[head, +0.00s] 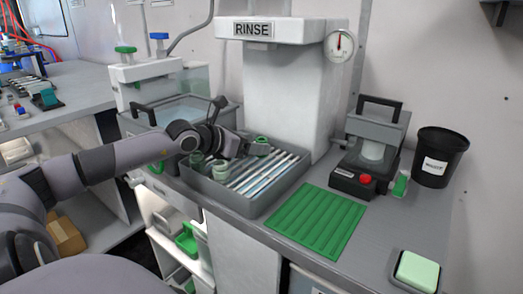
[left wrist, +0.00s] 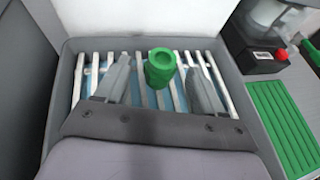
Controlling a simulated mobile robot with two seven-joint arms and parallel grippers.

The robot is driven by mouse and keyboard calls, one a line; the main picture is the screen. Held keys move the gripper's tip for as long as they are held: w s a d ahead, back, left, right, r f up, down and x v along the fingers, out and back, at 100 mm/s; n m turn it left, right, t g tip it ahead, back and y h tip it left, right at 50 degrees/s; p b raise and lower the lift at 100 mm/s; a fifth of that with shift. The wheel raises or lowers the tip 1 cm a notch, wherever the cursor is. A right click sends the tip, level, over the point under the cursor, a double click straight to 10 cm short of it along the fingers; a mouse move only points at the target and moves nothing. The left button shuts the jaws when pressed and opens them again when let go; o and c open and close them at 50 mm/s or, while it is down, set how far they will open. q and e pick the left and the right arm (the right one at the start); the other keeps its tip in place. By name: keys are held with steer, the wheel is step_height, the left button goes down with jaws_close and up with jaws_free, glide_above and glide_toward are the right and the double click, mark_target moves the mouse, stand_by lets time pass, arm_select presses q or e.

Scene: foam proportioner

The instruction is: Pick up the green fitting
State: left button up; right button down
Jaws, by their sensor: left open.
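A green fitting (left wrist: 160,68), a short stepped cylinder with a hollow top, stands on the white slats of the grey tray (left wrist: 68,75). My left gripper (left wrist: 158,80) is open, with one finger on each side of the fitting and a visible gap to both. In the head view the left gripper (head: 246,145) reaches over the tray (head: 252,207) from the left, and a green fitting (head: 261,147) shows at its fingertips. My right gripper is not in view.
The white RINSE column (head: 285,95) stands right behind the tray. A green ribbed mat (head: 318,222) lies to the tray's right. Beyond it are a black device with a red button (head: 365,179) and a black bin (head: 438,158). A pale green block (head: 417,271) is at front right.

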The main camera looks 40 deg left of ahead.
arm_select(q)
steer(key=shift+w+f, duration=0.25)
steer(key=shift+w, duration=0.25)
steer(key=shift+x, duration=0.85)
steer(key=shift+d, duration=0.15)
steer(key=c, duration=1.1)
steer(key=shift+c, duration=0.2)
